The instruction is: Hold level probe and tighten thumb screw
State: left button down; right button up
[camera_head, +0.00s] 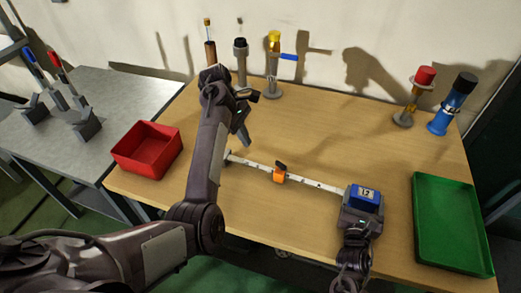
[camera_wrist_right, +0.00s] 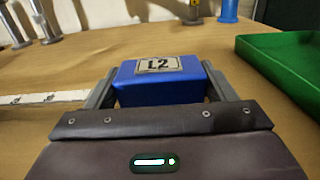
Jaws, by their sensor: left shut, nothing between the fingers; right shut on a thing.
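A blue block labelled L2 (camera_head: 367,191) is at the right end of a white marked bar (camera_head: 318,187) on the wooden table. My right gripper (camera_head: 360,208) is shut on this block; its fingers flank the block (camera_wrist_right: 160,85) in the right wrist view. There the bar (camera_wrist_right: 40,98) runs up to the left finger, which hides any joint with the block. An orange clamp (camera_head: 279,177) with a dark thumb screw (camera_head: 281,165) sits around the middle of the bar. My left gripper (camera_head: 244,135) is shut and empty, above the table behind the bar's left end, apart from the screw.
A red tray (camera_head: 148,150) lies left of my left arm. A green tray (camera_head: 450,225) lies at the right, near my right gripper. Several upright stands and cylinders line the back edge, including a blue cylinder (camera_head: 452,105).

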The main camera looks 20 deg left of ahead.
aim_at(275, 171)
pick_arm(q)
jog(key=x, duration=0.8)
jog(key=shift+d+f, duration=0.15)
jog(key=shift+f, duration=0.15)
jog(key=d, duration=0.3)
jog(key=shift+d+f, duration=0.1)
jog(key=shift+f, duration=0.2)
jog(key=shift+d, duration=0.45)
jog(key=shift+s+d, duration=0.1)
jog(key=shift+d, duration=0.6)
jog(key=shift+r, duration=0.1)
jog(key=shift+a, duration=0.1)
